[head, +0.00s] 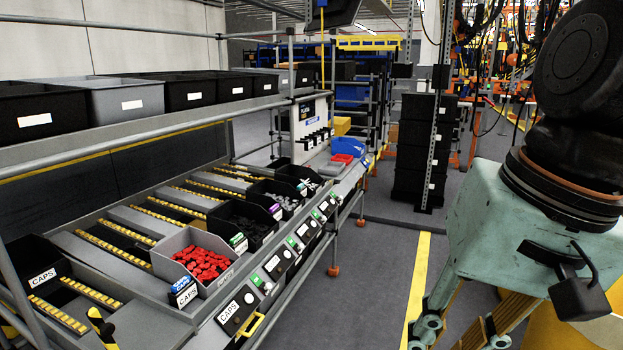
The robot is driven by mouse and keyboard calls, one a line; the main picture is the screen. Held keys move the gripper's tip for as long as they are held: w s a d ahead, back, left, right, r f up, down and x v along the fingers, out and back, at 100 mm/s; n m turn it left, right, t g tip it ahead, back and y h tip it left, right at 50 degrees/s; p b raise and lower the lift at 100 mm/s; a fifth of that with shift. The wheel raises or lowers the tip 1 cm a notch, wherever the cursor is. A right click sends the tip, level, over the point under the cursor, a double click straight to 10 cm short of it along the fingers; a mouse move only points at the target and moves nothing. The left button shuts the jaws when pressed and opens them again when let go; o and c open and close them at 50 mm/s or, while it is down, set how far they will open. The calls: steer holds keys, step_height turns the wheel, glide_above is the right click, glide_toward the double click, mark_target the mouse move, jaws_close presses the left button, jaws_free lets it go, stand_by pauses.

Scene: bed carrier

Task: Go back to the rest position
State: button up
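My gripper (505,235) is large at the right edge of the head view, close to the camera and hanging downward from my black arm. Its pale teal body and the upper finger links show. The fingertips are cut off by the bottom edge, so I cannot tell whether it is open or shut or whether it holds anything. It is to the right of the sloped bin rack, over the aisle side.
The sloped rack at left carries a grey bin of red caps (201,264) and black bins (240,222) behind it. Crates (127,100) line the upper shelf. Stacked black boxes (420,150) stand behind. Grey floor (375,265) with a yellow line (418,285) lies clear between.

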steer(key=s+d+r+n+t+h, duration=0.1)
steer(key=s+d+n+t, duration=0.1)
steer(key=s+d+n, duration=0.1)
steer(key=shift+s+d+r+h, duration=0.15)
steer(key=shift+s+d+h, duration=0.4)
steer(key=shift+d, duration=0.7)
steer(key=shift+s, duration=0.1)
stand_by(2.4)
